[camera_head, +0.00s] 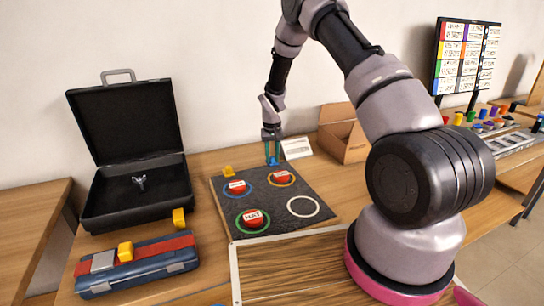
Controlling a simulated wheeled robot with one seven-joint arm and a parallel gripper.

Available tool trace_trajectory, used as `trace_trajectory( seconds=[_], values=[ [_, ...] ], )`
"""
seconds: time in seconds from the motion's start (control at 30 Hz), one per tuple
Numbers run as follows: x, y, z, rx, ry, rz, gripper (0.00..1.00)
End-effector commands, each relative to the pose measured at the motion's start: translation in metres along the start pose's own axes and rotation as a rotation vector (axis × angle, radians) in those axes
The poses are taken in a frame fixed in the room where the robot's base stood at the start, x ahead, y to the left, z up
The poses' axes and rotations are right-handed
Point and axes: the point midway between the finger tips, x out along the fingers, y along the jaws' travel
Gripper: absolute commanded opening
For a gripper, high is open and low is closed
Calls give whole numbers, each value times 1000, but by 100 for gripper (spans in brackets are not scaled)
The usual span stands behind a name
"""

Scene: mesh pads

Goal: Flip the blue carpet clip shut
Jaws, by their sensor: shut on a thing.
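The blue carpet clip (273,161) is at the back edge of the dark square carpet (288,242). It shows small and partly covered by my fingers, so its flap's angle cannot be made out. My gripper (272,151) reaches down from above at the back of the carpet and is shut on the blue clip. A yellow clip (228,171) sits at the carpet's back left corner.
Red HAT pads (253,218) and a bare white ring (325,207) lie on the carpet. An open black case (128,160) and a blue toolbox (140,270) stand left. A white card (297,148) and cardboard box (346,135) stand close behind, right of my gripper.

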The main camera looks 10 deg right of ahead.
Motion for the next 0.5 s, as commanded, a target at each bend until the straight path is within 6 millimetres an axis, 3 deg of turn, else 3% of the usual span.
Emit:
trace_trajectory(
  seconds=[0.5],
  values=[
    [4,1,5,5,117,-27,0]
  ],
)
